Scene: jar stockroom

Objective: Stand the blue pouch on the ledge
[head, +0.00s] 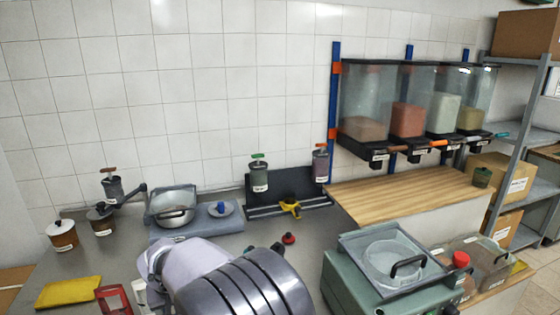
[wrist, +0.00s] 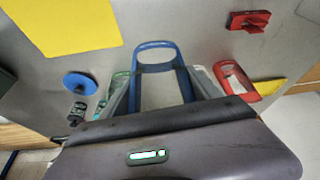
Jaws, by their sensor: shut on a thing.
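The blue pouch (wrist: 155,46) shows in the wrist view as a blue looped frame with a grey middle. It lies between the two grey fingers of my gripper (wrist: 160,88), which is shut on it. Its lower part is hidden behind the dark gripper body. In the head view my arm blocks the fingers and the pouch. A narrow dark ledge with an upright back panel (head: 287,185) stands against the tiled wall, and a yellow clamp-like tool (head: 290,207) is at its front.
A red pouch (head: 113,299) and a yellow sheet (head: 70,292) lie at the front left. A pot (head: 173,210) sits on a blue-grey base left of the ledge. A green machine (head: 375,280) stands at the right. A red knob-like thing (head: 288,238) lies before the ledge.

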